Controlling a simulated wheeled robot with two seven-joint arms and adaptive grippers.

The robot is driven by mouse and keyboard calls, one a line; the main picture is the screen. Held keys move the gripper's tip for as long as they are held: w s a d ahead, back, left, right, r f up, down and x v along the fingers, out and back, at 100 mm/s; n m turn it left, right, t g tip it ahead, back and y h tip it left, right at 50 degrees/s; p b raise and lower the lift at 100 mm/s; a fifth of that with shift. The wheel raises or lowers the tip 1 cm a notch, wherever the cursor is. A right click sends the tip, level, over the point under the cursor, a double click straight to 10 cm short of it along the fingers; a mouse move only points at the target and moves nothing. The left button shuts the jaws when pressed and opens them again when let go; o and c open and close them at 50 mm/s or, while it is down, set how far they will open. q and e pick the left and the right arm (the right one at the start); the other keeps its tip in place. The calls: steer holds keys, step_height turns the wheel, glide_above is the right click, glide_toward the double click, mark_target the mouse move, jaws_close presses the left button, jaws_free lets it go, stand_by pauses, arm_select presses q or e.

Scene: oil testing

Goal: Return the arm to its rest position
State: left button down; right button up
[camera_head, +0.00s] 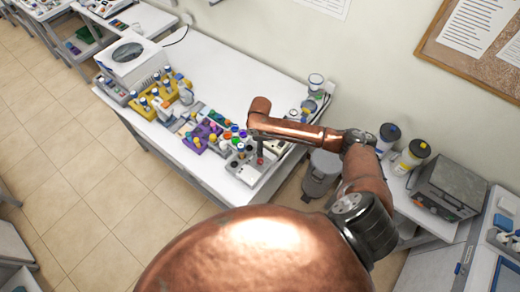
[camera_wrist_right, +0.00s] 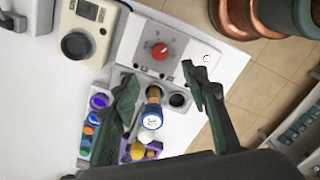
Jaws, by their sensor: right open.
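My right arm (camera_head: 300,130), copper-coloured, reaches over the white table in the head view, its forearm bending down toward the devices at the table's right end. In the right wrist view my right gripper (camera_wrist_right: 158,74) is open, with its two dark green fingers apart. A vial (camera_wrist_right: 153,114) with a blue and white top stands between and below the fingers, at a device with a red knob (camera_wrist_right: 160,51). A dark round hole (camera_wrist_right: 178,100) is beside it. I cannot tell whether a finger touches the vial. My left gripper is not in view.
Racks of coloured vials (camera_head: 208,136) and yellow holders (camera_head: 160,98) crowd the white table (camera_head: 215,60). A white-grey machine (camera_head: 130,62) stands at its far left. A grey bin (camera_head: 322,172) is beside the table. A side table at right holds bottles (camera_head: 412,155) and a grey box (camera_head: 450,185).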

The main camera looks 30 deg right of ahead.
stand_by(0.5)
steer(key=s+a+f+m+t+y, duration=0.2)
steer(key=s+a+f+m, duration=0.15)
steer(key=s+a, duration=0.7)
steer(key=s+d+r+m+t+h, duration=0.25)
steer(key=s+d+m, duration=0.65)
steer(key=s+d, duration=0.65)
steer(key=s+a+f+n+g+b, duration=0.2)
steer(key=f+b, duration=1.1)
steer(key=f, duration=2.7)
steer(key=s+f+b, duration=0.3)
steer(key=s+f, duration=0.4)
steer(key=f, duration=0.3)
steer(key=s+f+g+b, duration=0.1)
steer(key=s+f+b, duration=0.3)
steer(key=s+f, duration=0.3)
steer(key=s+a+f+b, duration=0.1)
steer(key=s+f+b, duration=0.3)
steer(key=f, duration=0.9)
steer(key=s, duration=0.3)
